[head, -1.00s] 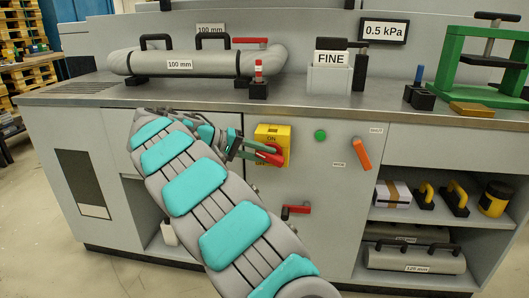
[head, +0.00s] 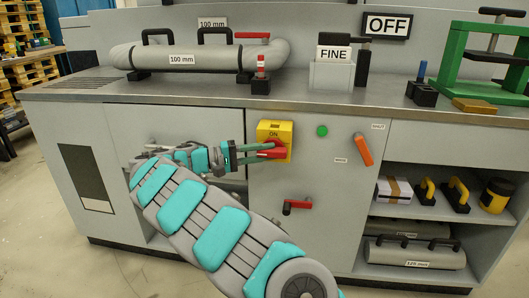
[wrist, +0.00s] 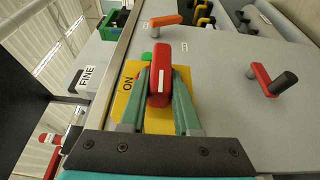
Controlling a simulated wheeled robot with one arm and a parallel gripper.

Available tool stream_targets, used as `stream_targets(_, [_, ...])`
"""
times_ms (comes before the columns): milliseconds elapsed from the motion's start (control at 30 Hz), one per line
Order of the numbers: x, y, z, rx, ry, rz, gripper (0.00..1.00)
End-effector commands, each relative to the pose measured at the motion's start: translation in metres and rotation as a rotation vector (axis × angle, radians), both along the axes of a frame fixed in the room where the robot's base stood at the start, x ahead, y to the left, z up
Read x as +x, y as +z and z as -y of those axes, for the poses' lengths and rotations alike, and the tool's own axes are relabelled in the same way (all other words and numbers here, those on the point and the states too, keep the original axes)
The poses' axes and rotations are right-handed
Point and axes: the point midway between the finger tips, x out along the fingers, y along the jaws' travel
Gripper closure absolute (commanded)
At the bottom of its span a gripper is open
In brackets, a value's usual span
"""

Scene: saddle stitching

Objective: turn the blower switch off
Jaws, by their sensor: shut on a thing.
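The blower switch is a yellow box (head: 274,130) marked ON with a red handle (head: 278,150), on the front of the grey cabinet. My gripper (head: 264,150) comes from the left and is shut on the red handle. In the wrist view the red handle (wrist: 160,78) stands between the two green fingers of my gripper (wrist: 162,92), with the yellow box (wrist: 128,105) behind. In the head view the handle lies nearly level, pointing left towards my gripper. A display (head: 387,25) above the counter reads OFF.
A green button (head: 321,131) and an orange lever (head: 362,148) are right of the switch. A red-handled valve (head: 297,205) is below it; it also shows in the wrist view (wrist: 272,80). The counter edge (head: 220,100) runs above. Open shelves (head: 420,213) are at right.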

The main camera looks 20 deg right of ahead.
Motion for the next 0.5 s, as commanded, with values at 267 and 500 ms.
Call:
stream_targets(267, [0.0005,-0.0011,-0.0005,0.001,0.002,-0.001,1.0])
stream_targets(500, [0.0001,-0.0007,-0.0002,0.001,0.001,-0.001,0.44])
